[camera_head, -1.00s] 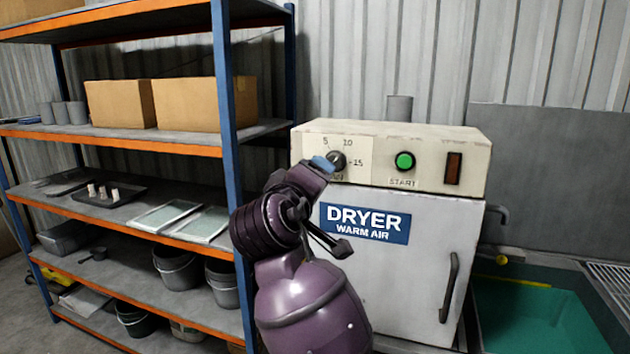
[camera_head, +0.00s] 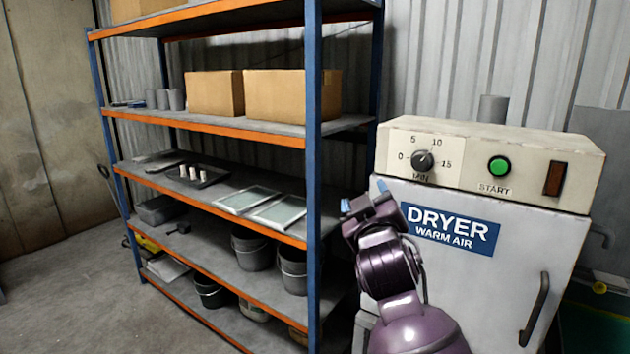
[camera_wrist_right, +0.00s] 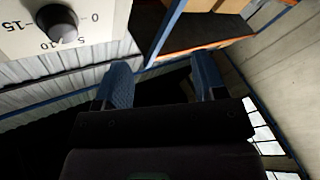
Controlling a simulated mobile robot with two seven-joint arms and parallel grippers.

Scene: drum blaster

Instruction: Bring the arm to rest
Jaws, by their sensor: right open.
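My right gripper (camera_head: 370,202) is in front of the dryer's left edge, below the timer knob, apart from the knob. Its two blue fingertips are spread, with nothing between them; they also show in the right wrist view (camera_wrist_right: 160,85). My purple arm comes up from the bottom of the head view. The dryer (camera_head: 485,265) is a white cabinet with a closed door. Its timer knob (camera_head: 423,161) shows in the head view and at the top left of the right wrist view (camera_wrist_right: 57,22). My left gripper is not in view.
A blue and orange shelf rack (camera_head: 313,200) stands left of the dryer, close to my gripper. It holds cardboard boxes (camera_head: 292,95), framed screens (camera_head: 248,200) and buckets (camera_head: 252,250). A green start button (camera_head: 499,166) is on the dryer panel. Open floor (camera_head: 70,290) lies at left.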

